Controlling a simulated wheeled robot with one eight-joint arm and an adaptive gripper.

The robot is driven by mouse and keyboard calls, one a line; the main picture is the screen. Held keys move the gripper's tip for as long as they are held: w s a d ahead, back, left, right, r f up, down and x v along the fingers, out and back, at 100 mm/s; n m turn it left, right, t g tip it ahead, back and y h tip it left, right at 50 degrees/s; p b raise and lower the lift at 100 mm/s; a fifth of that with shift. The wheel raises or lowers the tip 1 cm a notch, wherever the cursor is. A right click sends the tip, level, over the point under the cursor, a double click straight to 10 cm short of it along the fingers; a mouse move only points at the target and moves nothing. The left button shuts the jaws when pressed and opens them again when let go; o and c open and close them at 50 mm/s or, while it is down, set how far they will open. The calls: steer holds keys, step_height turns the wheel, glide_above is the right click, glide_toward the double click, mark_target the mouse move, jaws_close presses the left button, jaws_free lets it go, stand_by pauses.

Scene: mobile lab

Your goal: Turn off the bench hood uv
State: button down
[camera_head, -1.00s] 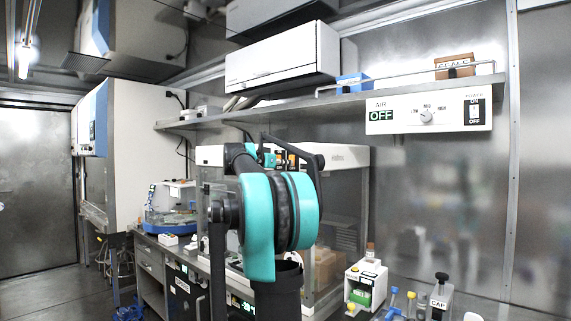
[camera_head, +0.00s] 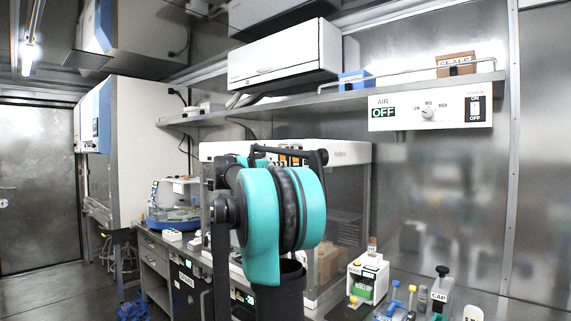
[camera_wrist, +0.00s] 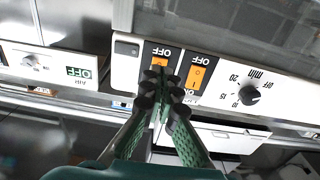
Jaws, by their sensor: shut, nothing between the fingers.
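The bench hood (camera_head: 345,151), a clear-sided box with a white top panel, stands on the bench behind my arm. In the wrist view its control panel (camera_wrist: 125,72) appears upside down. It carries two orange rocker switches, a left one (camera_wrist: 160,62) and a right one (camera_wrist: 199,73), each beside an OFF label, and a black minute dial (camera_wrist: 249,95). My gripper (camera_wrist: 160,85) is shut and empty, its dark fingertips overlapping the lower part of the left switch. I cannot tell whether they touch it. The switches' UV labelling is not readable. In the head view my arm hides the gripper.
A shelf (camera_head: 300,102) runs above the hood, with a white AIR control box (camera_head: 450,113) reading OFF. A white dispenser box (camera_head: 368,270) and several small bottles stand on the bench at right. A large white cabinet (camera_head: 140,130) stands at left.

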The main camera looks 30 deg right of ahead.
steer(key=f+v, duration=0.1)
steer(key=v, duration=0.6)
steer(key=shift+a, duration=0.25)
steer(key=shift+f, duration=0.15)
steer(key=s+a+f+n+g+y, duration=0.1)
steer(key=s+a+f+n+y, duration=0.3)
steer(key=f, duration=0.8)
steer(key=s+a+f+n+y, duration=0.15)
steer(key=s+f, duration=0.35)
steer(key=f, duration=0.6)
steer(key=s+a+f+n+g+y, duration=0.1)
steer(key=s+a+f+n+y, duration=0.25)
steer(key=f, duration=0.85)
steer(key=s+a+f+n+y, duration=0.2)
steer(key=s+a+f+y, duration=0.2)
steer(key=s+a+f, duration=0.4)
steer(key=s+a+f+n+y, duration=0.3)
steer(key=s+a+f, duration=0.5)
steer(key=s+f, duration=0.3)
steer(key=shift+f+y, duration=0.6)
steer(key=shift+f, duration=0.35)
